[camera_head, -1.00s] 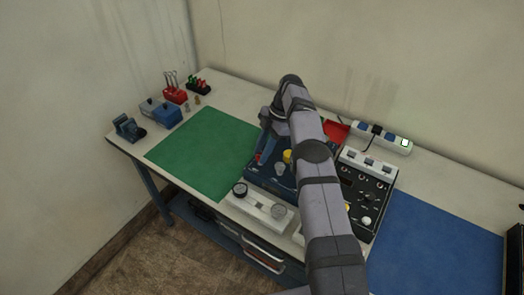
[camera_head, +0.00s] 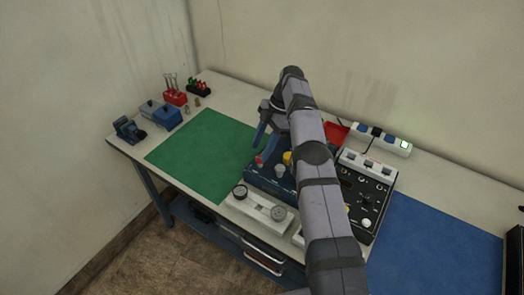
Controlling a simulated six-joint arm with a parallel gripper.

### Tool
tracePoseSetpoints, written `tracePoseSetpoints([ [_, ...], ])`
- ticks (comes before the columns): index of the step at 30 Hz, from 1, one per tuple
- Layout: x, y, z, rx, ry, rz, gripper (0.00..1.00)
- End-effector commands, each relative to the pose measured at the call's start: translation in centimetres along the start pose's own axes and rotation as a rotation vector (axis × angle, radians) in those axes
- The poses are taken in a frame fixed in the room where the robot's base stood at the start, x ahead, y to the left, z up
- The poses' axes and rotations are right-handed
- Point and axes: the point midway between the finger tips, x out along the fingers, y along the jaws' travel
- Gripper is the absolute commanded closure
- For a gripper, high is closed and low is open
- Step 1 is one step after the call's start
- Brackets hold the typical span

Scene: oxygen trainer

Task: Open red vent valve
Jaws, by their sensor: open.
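The red vent valve (camera_head: 259,161) is a small red part at the left end of the dark blue trainer unit (camera_head: 262,181). My gripper (camera_head: 263,149) is open, with its fingers pointing down just above the red valve. I cannot tell whether a fingertip touches it. A yellow knob (camera_head: 287,158) and a pale grey knob (camera_head: 279,170) stand on the unit to the right of the valve. My arm hides the right part of the unit.
A white panel with round gauges (camera_head: 262,205) lies in front of the unit. A black control box (camera_head: 368,193) stands to the right of my arm. The green mat (camera_head: 200,152) at left and blue mat (camera_head: 435,245) at right are clear.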

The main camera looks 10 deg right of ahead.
Motion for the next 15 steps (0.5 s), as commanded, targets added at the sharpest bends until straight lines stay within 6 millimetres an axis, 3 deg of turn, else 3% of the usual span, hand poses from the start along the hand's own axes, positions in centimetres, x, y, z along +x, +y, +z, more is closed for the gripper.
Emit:
tracePoseSetpoints([
  [1, -1.6, 0.0, -0.6, 0.000, -0.001, 0.002, 0.56],
  [3, -2.5, 0.0, -1.0, 0.000, -0.001, 0.001, 0.56],
  [15, -5.5, 0.0, -2.3, 0.000, -0.001, 0.000, 0.56],
])
